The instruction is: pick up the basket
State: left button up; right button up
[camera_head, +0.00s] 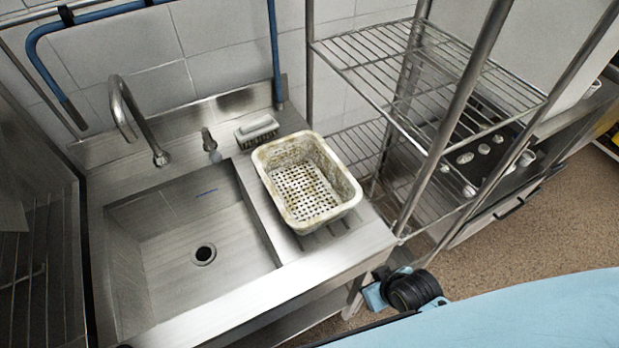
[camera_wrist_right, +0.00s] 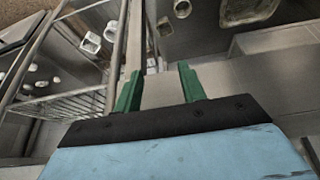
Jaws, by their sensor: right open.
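The basket (camera_head: 307,181) is a worn, off-white rectangular one with a perforated floor. It stands upright and looks empty, on the steel drainboard right of the sink basin in the head view. My right gripper (camera_wrist_right: 160,78) shows in the right wrist view, its two green fingers apart with nothing between them. A pale-rimmed object is cut off at the top right of that view; I cannot tell whether it is the basket. The gripper fingers are not visible in the head view. My left gripper is not in view.
The sink basin (camera_head: 200,250) is empty, with a tap (camera_head: 135,118) behind it. A brush (camera_head: 257,131) lies behind the basket. A wire shelf rack (camera_head: 430,70) stands close on the right and also shows in the wrist view (camera_wrist_right: 70,103). The drainboard has little free room.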

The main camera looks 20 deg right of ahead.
notch_tip(320, 180, up, 16)
jog(key=w+t+p, duration=0.2)
jog(key=w, duration=0.1)
jog(key=t+y, duration=0.2)
jog(key=t, duration=0.3)
send_near(338, 161)
jog(key=x, duration=0.3)
jog(key=shift+w+a+f, duration=0.2)
jog(key=shift+w+f, duration=0.05)
jog(key=shift+x, duration=2.7)
jog(key=shift+c, duration=0.4)
grip_shut()
jog(key=shift+r, duration=0.1)
